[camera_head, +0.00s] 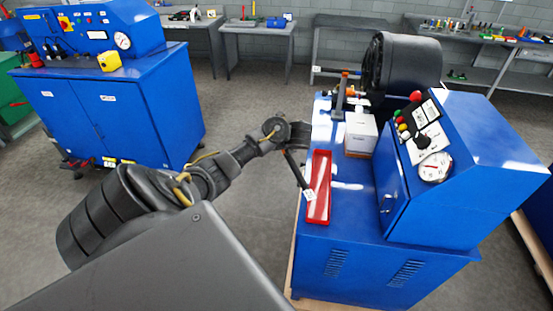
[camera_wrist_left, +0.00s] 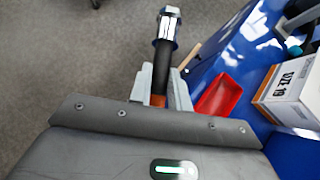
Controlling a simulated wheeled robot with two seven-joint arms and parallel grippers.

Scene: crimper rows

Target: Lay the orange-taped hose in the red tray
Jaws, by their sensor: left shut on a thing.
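My left gripper (camera_head: 290,148) is shut on a dark hose (camera_head: 296,172). In the left wrist view, the hose (camera_wrist_left: 164,60) runs between the two grey fingers (camera_wrist_left: 160,88), with a bit of orange tape showing between them and a silver fitting at the far end. The red tray (camera_head: 318,168) lies long and narrow on the blue machine top. It looks empty. In the head view, the hose's fitting end overlaps the tray's left edge. In the left wrist view, the red tray (camera_wrist_left: 218,96) is right of the hose, apart from it. My right gripper is out of view.
A white box (camera_head: 360,133) stands right behind the tray. A control panel (camera_head: 425,130) with buttons and a gauge rises to the right. A stand with an orange-marked rod (camera_head: 340,85) is behind. The floor left of the machine is clear.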

